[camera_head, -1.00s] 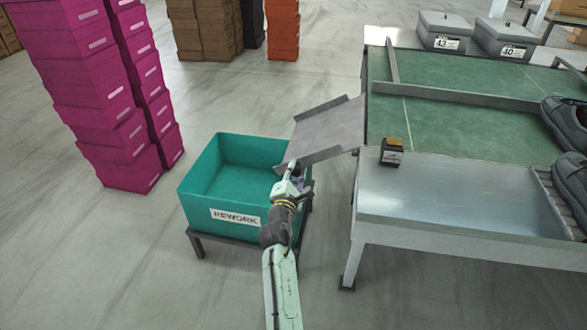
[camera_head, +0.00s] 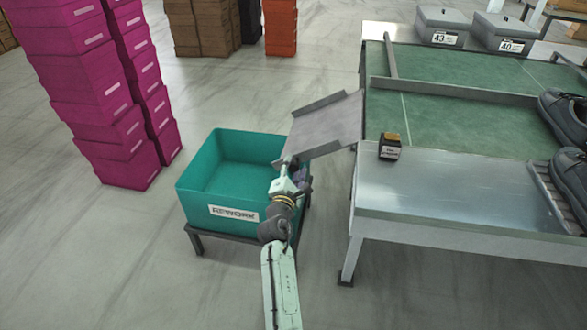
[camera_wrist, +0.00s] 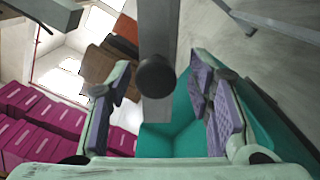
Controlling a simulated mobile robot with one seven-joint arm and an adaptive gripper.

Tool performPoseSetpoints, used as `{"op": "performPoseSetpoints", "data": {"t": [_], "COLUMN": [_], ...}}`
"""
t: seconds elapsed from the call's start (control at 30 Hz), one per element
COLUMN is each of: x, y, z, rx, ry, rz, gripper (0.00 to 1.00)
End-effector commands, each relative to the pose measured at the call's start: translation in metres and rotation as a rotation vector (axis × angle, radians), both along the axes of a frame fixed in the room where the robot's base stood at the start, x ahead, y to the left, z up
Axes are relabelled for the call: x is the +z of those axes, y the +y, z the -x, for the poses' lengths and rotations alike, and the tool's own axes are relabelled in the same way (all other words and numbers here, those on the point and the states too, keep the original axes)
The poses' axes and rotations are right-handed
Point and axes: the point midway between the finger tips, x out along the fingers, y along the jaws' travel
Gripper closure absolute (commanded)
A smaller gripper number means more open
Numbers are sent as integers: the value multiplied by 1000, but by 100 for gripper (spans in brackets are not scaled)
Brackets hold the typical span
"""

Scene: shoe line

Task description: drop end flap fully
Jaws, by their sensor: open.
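The end flap (camera_head: 326,126) is a grey metal plate with raised side edges at the left end of the green-topped table (camera_head: 440,113). It slopes down and left, its low end over the teal bin's right side. My gripper (camera_head: 288,180) is at this low end, above the bin's right rim. In the wrist view, the open fingers stand either side of a grey bar with a dark round knob (camera_wrist: 155,76), apparently the flap's edge. My gripper (camera_wrist: 162,88) seems not closed on it; contact cannot be told.
The teal bin marked REWORK (camera_head: 205,190) stands on a low dark stand under the flap. A small dark labelled block (camera_head: 390,147) sits on the table's metal front part, with shoes (camera_head: 568,180) at right. Magenta boxes (camera_head: 95,90) are stacked at left. Open floor lies in front.

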Motion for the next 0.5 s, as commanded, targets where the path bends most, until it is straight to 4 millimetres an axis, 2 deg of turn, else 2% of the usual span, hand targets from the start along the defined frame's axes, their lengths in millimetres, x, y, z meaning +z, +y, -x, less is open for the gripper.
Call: {"op": "performPoseSetpoints", "data": {"t": [0.17,0.5], "x": [-1,-2], "y": [6,25], "z": [20,88], "rx": [1,0], "ry": [2,3], "rz": [-1,-1], "gripper": [53,53]}}
